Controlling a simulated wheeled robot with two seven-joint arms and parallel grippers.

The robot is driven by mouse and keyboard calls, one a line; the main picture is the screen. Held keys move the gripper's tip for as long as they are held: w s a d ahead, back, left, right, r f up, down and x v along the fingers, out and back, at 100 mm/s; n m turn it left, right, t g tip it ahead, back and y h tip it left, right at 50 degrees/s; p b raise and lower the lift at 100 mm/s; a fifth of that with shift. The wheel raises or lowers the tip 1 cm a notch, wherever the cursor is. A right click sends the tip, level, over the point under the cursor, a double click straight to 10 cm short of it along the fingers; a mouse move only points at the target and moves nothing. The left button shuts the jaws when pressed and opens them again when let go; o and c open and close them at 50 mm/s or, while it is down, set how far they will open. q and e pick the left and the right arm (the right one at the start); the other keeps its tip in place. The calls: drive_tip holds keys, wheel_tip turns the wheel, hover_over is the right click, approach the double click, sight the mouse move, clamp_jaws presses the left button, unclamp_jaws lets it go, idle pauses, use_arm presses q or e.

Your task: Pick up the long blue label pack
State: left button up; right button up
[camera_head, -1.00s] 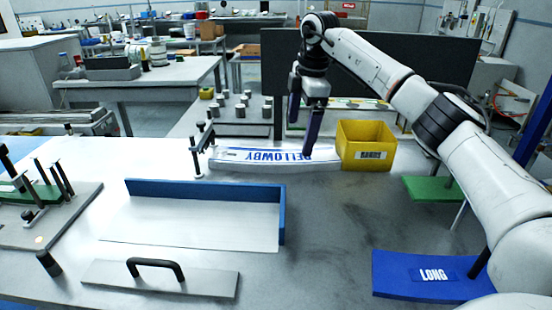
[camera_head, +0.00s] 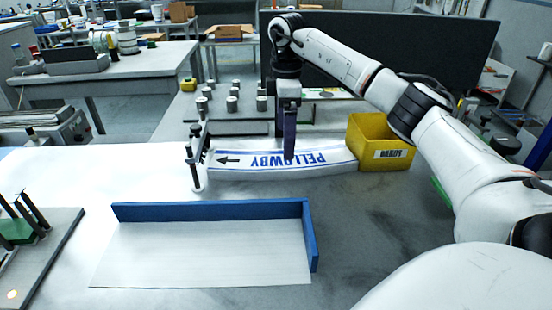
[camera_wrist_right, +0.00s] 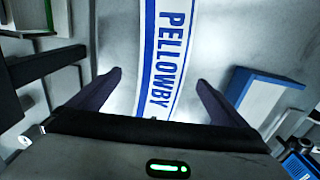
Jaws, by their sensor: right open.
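The long label pack (camera_head: 325,172) is a white, slightly curved strip with blue edge lines, blue PELLOWBY lettering and a black arrow. It lies across the table between the post stand and the yellow bin. My right gripper (camera_head: 289,157) points down over its middle. In the right wrist view the pack (camera_wrist_right: 168,40) runs between the two spread dark fingers of my right gripper (camera_wrist_right: 160,77), with a gap on each side. The gripper is open and empty; its height above the pack is hard to judge. My left gripper is not in view.
The post stand (camera_head: 195,165) is at the pack's left end, the yellow bin (camera_head: 372,131) at its right. In front is a blue-walled tray (camera_head: 210,211). Behind are several grey cylinders (camera_head: 232,103) and a dark panel (camera_head: 400,62). Bare table lies between pack and tray.

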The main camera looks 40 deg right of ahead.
sight(283, 162)
drive_tip(key=shift+s+f, duration=0.4)
drive_tip(key=shift+f, duration=0.45)
drive_tip(key=f, duration=0.3)
drive_tip(key=f+p, duration=0.1)
drive_tip(key=f, duration=0.1)
drive_tip(key=shift+w+a+f, duration=0.25)
drive_tip(key=shift+a+f, duration=0.05)
drive_tip(key=c, duration=1.6)
drive_tip(key=shift+w+r, duration=0.1)
drive_tip(key=shift+r, duration=0.05)
drive_tip(key=shift+c, duration=1)
drive_tip(key=shift+r, duration=0.1)
